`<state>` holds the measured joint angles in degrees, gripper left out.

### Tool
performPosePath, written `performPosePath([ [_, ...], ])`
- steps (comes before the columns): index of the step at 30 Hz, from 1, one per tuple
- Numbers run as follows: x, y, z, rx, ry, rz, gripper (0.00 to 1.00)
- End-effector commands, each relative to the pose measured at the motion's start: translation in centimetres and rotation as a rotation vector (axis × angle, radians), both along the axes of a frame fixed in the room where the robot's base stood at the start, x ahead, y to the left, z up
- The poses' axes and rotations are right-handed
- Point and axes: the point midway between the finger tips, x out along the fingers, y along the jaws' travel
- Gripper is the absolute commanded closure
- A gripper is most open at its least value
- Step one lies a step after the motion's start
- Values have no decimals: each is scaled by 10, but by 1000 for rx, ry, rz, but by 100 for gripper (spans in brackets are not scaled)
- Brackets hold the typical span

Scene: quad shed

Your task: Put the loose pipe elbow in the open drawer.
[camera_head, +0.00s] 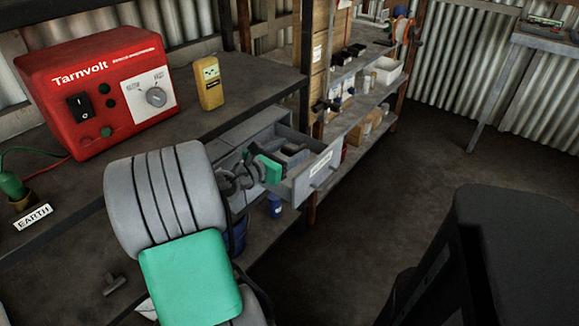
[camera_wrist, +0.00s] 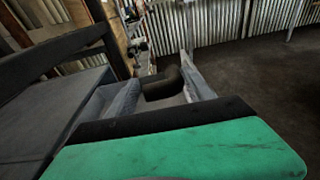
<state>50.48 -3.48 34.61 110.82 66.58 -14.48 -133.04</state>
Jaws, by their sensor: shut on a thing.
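The pipe elbow, a dark curved piece, shows in the wrist view (camera_wrist: 160,84) just beyond the gripper's green-and-black body. In the head view it is small and partly covered by my gripper (camera_head: 281,160). My gripper is shut on the elbow. The open grey drawer (camera_head: 323,170) sticks out below the bench top, with a white label on its front. My gripper and the elbow are over or inside its opening, between its walls. I cannot tell whether the elbow touches the drawer floor.
A red Tarnvolt unit (camera_head: 95,88) and a yellow meter (camera_head: 210,84) stand on the bench. A dark pipe fitting (camera_head: 115,285) lies at lower left. Shelves (camera_head: 345,120) with small goods stand behind the drawer. The floor (camera_head: 400,190) to the right is largely clear.

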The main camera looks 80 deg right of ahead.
Motion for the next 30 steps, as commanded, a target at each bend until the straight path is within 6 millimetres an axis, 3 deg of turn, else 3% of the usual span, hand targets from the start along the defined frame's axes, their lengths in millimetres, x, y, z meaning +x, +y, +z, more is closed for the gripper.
performPosePath([
  [5, 2, -11, -15, 0, 1, 0, 77],
  [11, 3, -15, -50, 1, 1, 3, 77],
  [30, 3, -14, -59, 0, 0, 3, 77],
])
